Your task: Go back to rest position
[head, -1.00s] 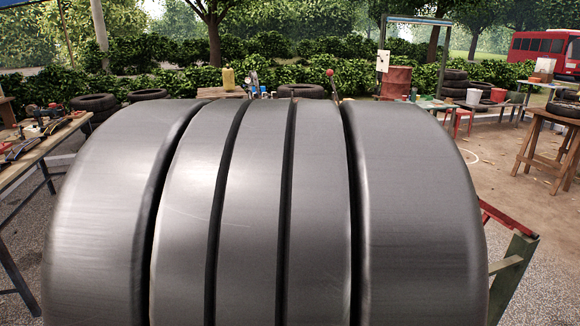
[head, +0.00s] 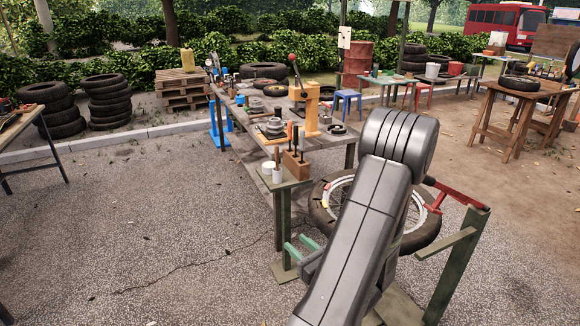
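My gripper (head: 296,243) shows low in the middle of the head view, left of my arm. Its two green fingers stand apart with nothing visible between them, pointing left. My grey arm link covers part of the gripper's body and rises from the bottom edge to a thick rounded joint at right of centre. My arm hides much of that wheel.
A green stand (head: 452,262) with a red bar (head: 452,190) is close on the arm's right. A long workbench (head: 262,150) with tools, an orange press (head: 311,108) and a wooden block (head: 296,163) stands behind. The gravel at left is open.

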